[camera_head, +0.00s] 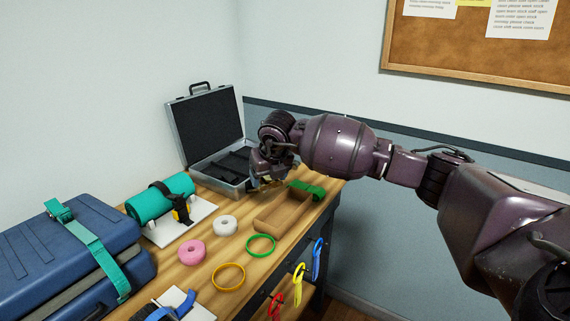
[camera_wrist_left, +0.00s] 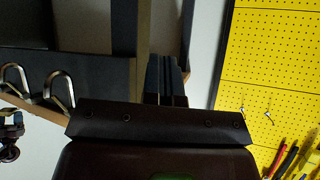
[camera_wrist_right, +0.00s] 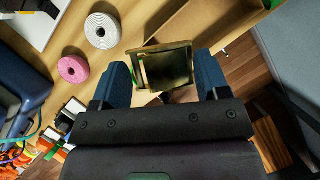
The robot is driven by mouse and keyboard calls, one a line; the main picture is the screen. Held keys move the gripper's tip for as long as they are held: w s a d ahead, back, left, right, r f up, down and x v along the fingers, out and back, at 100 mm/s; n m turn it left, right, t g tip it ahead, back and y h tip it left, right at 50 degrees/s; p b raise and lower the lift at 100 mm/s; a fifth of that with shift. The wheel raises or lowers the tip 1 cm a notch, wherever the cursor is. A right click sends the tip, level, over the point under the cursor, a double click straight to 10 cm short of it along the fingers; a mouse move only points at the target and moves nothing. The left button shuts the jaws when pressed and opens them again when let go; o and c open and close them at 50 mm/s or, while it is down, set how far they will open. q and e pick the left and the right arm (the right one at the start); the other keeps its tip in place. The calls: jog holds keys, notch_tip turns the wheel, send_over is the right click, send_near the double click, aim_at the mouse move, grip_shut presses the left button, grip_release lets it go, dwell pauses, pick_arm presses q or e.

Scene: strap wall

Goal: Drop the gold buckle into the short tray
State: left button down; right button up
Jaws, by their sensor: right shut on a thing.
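My right gripper (camera_head: 270,176) is above the back of the workbench, between the open case and the short tray. In the right wrist view its blue fingers are shut on the gold buckle (camera_wrist_right: 167,68), a rectangular frame held between them. The buckle is mostly hidden in the head view. The short tray (camera_head: 283,224) is a shallow tan box on the bench, just in front of the gripper. Part of it shows in the right wrist view (camera_wrist_right: 190,22), beyond the buckle. My left gripper (camera_wrist_left: 167,82) is shut with nothing visible between its dark fingers, away from the bench items.
An open silver case (camera_head: 215,168) stands behind. A green strap (camera_head: 306,188) lies beside the tray. White (camera_head: 225,225) and pink (camera_head: 192,252) rolls and green (camera_head: 261,246) and yellow (camera_head: 229,277) rings lie in front. A blue suitcase (camera_head: 60,258) is at left.

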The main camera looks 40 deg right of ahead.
jog(key=w+d+m+g+h+b, duration=0.1)
jog(key=w+d+m+g+h, duration=0.25)
jog(key=d+m, duration=0.55)
jog(key=f, duration=0.1)
jog(key=a+f+m+b, duration=0.1)
jog(key=f, duration=0.1)
jog(key=s+f+m+b, duration=0.1)
jog(key=f, duration=0.1)
jog(key=shift+a+f+t, duration=0.15)
jog(key=shift+a+t, duration=0.1)
jog(key=shift+a, duration=0.1)
jog(key=o, duration=1)
jog(key=shift+m, duration=0.3)
jog(key=shift+o, duration=0.2)
jog(key=p+v, duration=0.1)
jog(key=v, duration=0.9)
jog(key=shift+s+a+r, duration=0.1)
jog(key=shift+a+r, duration=0.15)
jog(key=shift+r, duration=0.05)
